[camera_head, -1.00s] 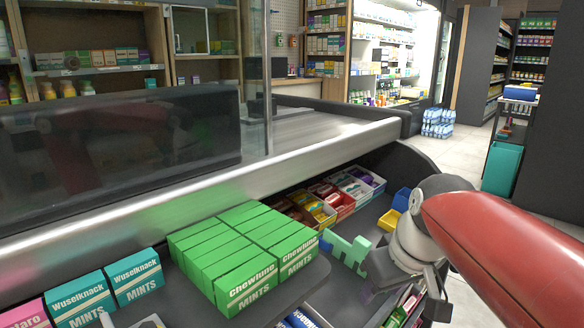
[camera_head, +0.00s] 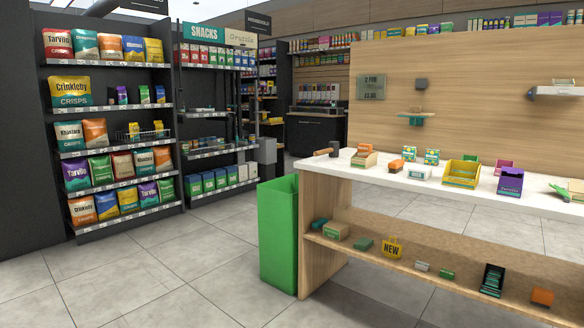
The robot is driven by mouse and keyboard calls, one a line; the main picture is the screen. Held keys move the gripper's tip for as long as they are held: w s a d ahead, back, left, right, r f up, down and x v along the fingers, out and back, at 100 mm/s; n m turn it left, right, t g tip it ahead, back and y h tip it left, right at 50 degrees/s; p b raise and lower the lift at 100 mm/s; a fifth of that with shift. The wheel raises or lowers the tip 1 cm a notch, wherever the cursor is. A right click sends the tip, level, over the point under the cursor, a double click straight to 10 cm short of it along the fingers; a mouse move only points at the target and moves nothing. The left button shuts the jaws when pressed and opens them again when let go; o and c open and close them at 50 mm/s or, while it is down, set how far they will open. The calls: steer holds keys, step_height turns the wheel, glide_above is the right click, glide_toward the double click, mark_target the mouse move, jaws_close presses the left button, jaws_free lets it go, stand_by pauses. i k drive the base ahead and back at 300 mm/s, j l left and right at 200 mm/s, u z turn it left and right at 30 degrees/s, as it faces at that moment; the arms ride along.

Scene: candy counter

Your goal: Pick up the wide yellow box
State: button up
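A wide yellow box (camera_head: 462,174) stands on the white counter top (camera_head: 395,180), right of the middle of the head view. It looks like an open-topped display tray, and its exact contents are too small to tell. A white item (camera_head: 417,173) is to its left and a purple box (camera_head: 510,181) to its right, both close to it. My gripper and arm are not in view, so its state does not show.
A green bin (camera_head: 278,235) stands at the counter's left end. Snack shelves (camera_head: 120,110) stand at the left. The tiled floor (camera_head: 190,275) in front is clear.

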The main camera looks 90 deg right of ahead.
mark_target(462, 174)
steer(key=z, duration=4.3)
